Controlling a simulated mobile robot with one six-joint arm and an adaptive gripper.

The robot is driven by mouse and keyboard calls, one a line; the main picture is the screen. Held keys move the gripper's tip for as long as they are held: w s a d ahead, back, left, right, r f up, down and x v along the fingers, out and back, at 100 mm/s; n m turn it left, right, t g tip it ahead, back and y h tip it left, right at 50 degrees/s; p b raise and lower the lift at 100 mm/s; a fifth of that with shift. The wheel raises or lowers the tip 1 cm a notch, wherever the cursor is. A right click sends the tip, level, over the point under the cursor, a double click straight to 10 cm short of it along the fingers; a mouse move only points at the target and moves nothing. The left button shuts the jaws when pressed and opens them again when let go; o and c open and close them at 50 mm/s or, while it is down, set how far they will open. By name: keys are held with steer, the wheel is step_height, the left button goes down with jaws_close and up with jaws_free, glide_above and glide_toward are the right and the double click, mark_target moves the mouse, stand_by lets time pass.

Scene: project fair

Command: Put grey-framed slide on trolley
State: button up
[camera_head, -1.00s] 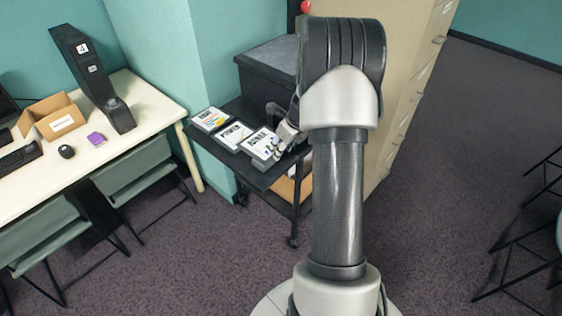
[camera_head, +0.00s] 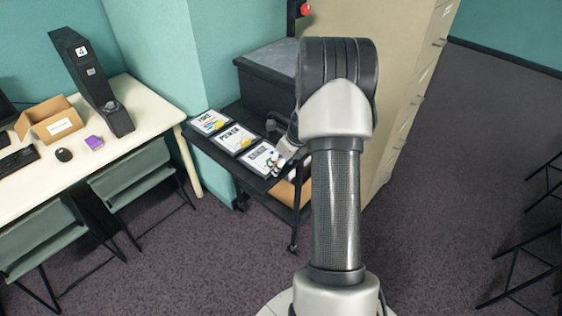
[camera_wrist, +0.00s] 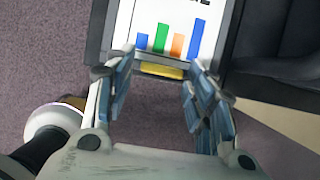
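The grey-framed slide (camera_head: 257,156) lies at the near end of the trolley's (camera_head: 243,179) dark shelf, in a row with two other framed slides. In the wrist view the slide (camera_wrist: 180,14) shows a white face with coloured bars, and a yellow part sits at its near edge. In the head view my gripper (camera_head: 277,162) is at the slide's right edge, partly hidden by my arm.
The two other slides, one at the far end (camera_head: 209,122) and one in the middle (camera_head: 234,139), lie close beside it. A black box (camera_head: 265,85) stands behind the shelf. A beige cabinet (camera_head: 410,80) is at right. A desk (camera_head: 150,105) with chairs is at left.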

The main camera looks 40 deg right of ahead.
steer(key=shift+o, duration=0.2)
steer(key=p+v, duration=0.4)
steer(key=v, duration=0.7)
steer(key=a+r+n, duration=1)
steer(key=a+r, duration=0.2)
steer(key=a, duration=0.2)
steer(key=s+a+r+n, duration=0.4)
steer(key=s+a+n, duration=0.1)
steer(key=a+n, duration=0.25)
steer(key=s+a+r+n, duration=0.45)
steer(key=a+n, duration=0.25)
steer(key=a, duration=0.2)
steer(key=s+a+n, duration=0.4)
steer(key=s+n, duration=0.6)
steer(key=shift+s+f, duration=0.15)
steer(key=shift+f, duration=0.25)
steer(key=shift+n, duration=0.25)
